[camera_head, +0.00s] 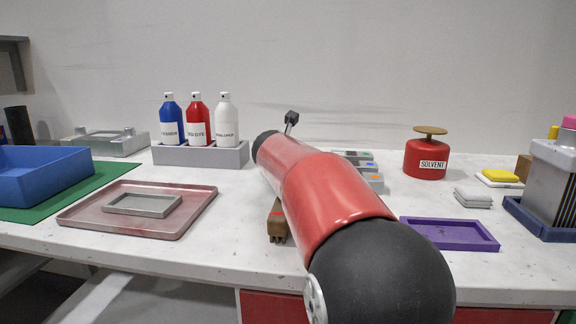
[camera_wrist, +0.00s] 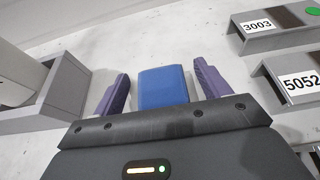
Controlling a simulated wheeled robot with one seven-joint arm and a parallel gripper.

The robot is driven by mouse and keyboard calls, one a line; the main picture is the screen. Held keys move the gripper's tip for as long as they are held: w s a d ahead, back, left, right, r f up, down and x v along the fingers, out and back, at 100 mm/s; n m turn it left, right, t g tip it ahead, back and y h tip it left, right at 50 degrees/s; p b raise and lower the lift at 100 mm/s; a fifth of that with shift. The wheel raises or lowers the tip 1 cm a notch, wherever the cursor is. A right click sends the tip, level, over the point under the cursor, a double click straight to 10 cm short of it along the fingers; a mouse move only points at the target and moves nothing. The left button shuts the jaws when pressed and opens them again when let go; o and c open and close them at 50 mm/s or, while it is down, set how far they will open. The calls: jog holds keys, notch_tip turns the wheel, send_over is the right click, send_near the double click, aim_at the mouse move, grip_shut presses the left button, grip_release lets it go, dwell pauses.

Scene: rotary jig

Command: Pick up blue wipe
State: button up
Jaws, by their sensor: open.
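The blue wipe (camera_wrist: 163,87) shows in the wrist view as a blue folded block on the pale worktop. It lies between the two purple fingers of my gripper (camera_wrist: 162,68), with a visible gap on each side. My gripper is open and holds nothing. Whether the fingers are down at the wipe's height or above it, I cannot tell. In the head view my red arm reaches across the bench and hides both the gripper and the blue wipe.
A grey bottle rack (camera_head: 200,154) is left of the gripper, also in the wrist view (camera_wrist: 68,95). Grey labelled blocks (camera_wrist: 290,75) stand close on the right. A solvent can (camera_head: 425,160), white wipes (camera_head: 473,197) and a purple tray (camera_head: 450,234) are further right.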

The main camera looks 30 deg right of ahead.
jog(key=c, duration=1)
jog(key=shift+r, duration=0.1)
